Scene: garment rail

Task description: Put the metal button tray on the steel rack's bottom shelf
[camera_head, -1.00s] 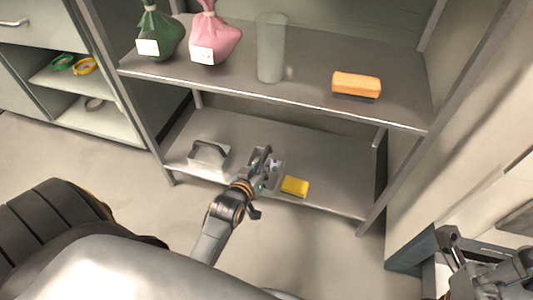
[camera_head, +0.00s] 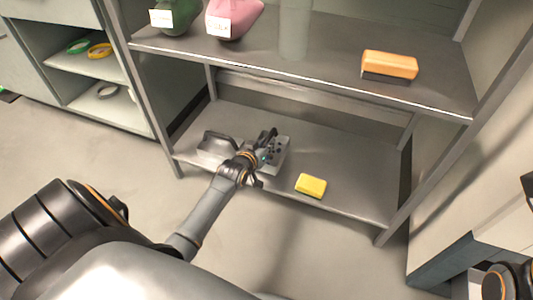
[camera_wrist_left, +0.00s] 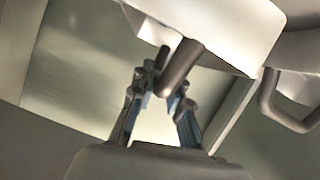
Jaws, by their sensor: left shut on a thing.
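The metal button tray (camera_head: 280,150) is a small grey tray with dark round buttons in it. It is at the steel rack's bottom shelf (camera_head: 345,175), left of the middle; I cannot tell whether it rests on the shelf or hangs just above it. My left gripper (camera_head: 268,143) is shut on the tray's handle. In the left wrist view the fingers (camera_wrist_left: 162,90) close around the handle bar (camera_wrist_left: 181,65) under the pale tray body (camera_wrist_left: 220,25). Of my right arm, only a part shows at the bottom right corner; its fingers cannot be made out.
A grey box with a handle (camera_head: 213,147) stands close left of the tray. A yellow sponge (camera_head: 311,185) lies at the shelf's front, right of the tray. The upper shelf (camera_head: 330,75) holds an orange-topped block (camera_head: 389,64), bags and a glass. The bottom shelf's right part is clear.

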